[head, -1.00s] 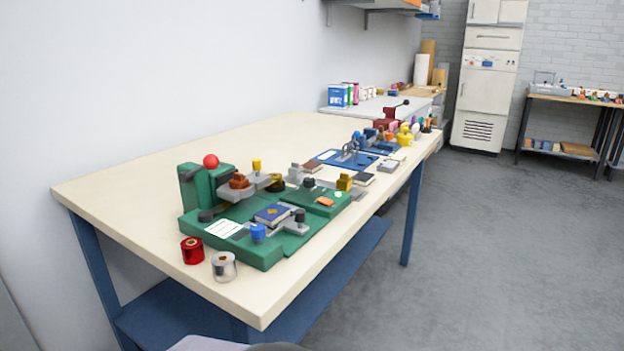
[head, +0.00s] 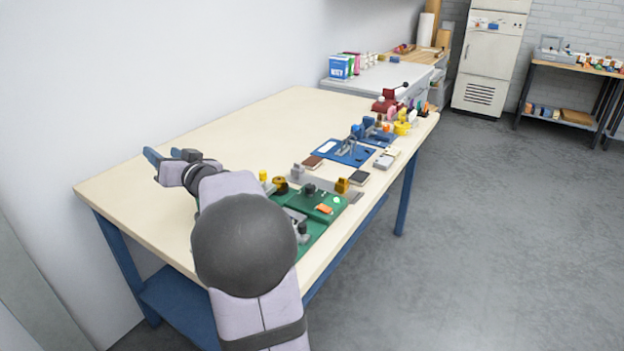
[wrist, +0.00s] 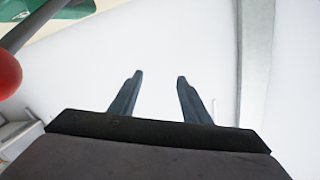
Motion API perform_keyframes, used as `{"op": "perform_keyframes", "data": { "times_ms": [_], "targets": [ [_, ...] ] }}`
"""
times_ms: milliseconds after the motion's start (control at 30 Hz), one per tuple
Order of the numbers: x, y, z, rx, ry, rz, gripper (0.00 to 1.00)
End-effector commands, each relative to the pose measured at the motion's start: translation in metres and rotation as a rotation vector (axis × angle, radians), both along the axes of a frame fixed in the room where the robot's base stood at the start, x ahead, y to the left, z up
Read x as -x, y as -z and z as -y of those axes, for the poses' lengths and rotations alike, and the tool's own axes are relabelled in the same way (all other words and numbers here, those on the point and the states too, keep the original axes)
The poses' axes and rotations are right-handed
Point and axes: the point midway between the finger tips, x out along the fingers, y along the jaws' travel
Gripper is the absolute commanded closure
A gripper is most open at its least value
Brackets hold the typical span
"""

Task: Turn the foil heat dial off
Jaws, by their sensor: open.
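The green foil press (head: 335,212) is mostly hidden behind my arm in the head view; only its right part shows. A black knob (head: 310,189) stands on that part, but I cannot tell whether it is the heat dial. My gripper (head: 153,168) is at the left over the table's back-left side, away from that knob. In the wrist view my gripper (wrist: 159,76) is open with nothing between its fingers. The press's red lever ball (wrist: 8,73) shows at the left edge there, with a green part (wrist: 60,6) at top left.
The pale table (head: 220,135) is clear toward the back. Yellow knobs, a brown block (head: 312,161) and a dark block (head: 358,177) stand near the press. A blue plate (head: 345,152) and a dark red press (head: 385,103) are farther along. The wall is close at left.

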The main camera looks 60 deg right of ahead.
Motion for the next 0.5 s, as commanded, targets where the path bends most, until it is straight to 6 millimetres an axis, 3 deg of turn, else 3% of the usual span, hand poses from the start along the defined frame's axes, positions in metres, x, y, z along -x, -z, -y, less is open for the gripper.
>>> {"op": "perform_keyframes", "data": {
  "times_ms": [33, 133, 200, 333, 500],
  "targets": [
    [0.018, 0.001, 0.038, 0.080, 0.051, 0.002, 0.57],
    [0.056, 0.014, 0.100, 0.234, 0.132, -0.008, 0.57],
    [0.087, 0.034, 0.141, 0.311, 0.176, -0.028, 0.57],
    [0.150, 0.087, 0.200, 0.370, 0.228, -0.064, 0.57],
    [0.224, 0.148, 0.243, 0.377, 0.261, -0.088, 0.57]
  ]
}}
